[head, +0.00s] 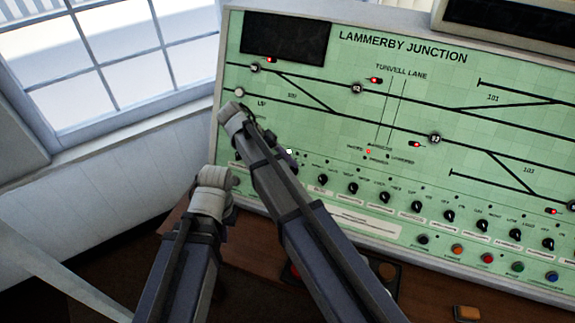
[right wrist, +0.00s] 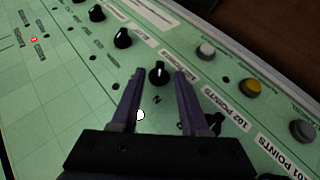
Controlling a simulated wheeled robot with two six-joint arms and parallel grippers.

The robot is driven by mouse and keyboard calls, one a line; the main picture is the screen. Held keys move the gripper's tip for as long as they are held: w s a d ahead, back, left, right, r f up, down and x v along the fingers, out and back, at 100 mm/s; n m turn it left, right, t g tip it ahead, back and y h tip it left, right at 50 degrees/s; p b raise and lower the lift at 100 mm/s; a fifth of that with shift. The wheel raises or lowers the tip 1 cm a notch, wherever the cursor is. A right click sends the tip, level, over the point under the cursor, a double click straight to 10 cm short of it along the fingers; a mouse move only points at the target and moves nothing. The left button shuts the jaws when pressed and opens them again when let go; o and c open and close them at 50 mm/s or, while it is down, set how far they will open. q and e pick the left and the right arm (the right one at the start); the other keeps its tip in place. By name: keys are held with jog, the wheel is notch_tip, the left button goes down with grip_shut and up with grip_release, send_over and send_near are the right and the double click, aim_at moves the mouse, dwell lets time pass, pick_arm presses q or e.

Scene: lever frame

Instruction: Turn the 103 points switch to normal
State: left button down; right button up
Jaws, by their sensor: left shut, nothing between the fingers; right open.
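In the right wrist view a black knob (right wrist: 157,72) stands between the tips of my right gripper (right wrist: 161,74), which is open. The knob's white mark lies on its upper side, away from a letter N below it. Its label is third after "101 POINTS" and "102 POINTS" and is partly hidden, so I cannot fully read it. I cannot tell whether the fingers touch the knob. In the head view my right arm covers the left end of the knob row. My left gripper (head: 215,180) is shut and empty, low at the panel's left edge.
The green panel (head: 440,90) fills the right side, with several knobs and coloured buttons along its lower part. The 102 points knob (right wrist: 214,122) is close beside one right finger. A wooden desk (head: 425,285) lies below the panel, and a window is at left.

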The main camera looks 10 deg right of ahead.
jog(key=p+v, duration=0.4)
jog(key=v, duration=0.2)
jog(key=shift+w, duration=0.1)
jog(key=s+d+f+n+t+y, duration=0.1)
jog(key=s+d+f+t+y, duration=0.1)
jog(key=s+d+y, duration=0.3)
jog(key=s+d+f+n+t+y, duration=0.1)
jog(key=s+f+n+t+y, duration=0.15)
jog(key=s, duration=0.55)
jog(key=s+a+n+g+h, duration=0.1)
jog(key=s+a+n, duration=0.2)
jog(key=a, duration=0.8)
jog(key=shift+s+a+f, duration=0.15)
jog(key=shift+s+f, duration=0.05)
jog(key=shift+s, duration=0.75)
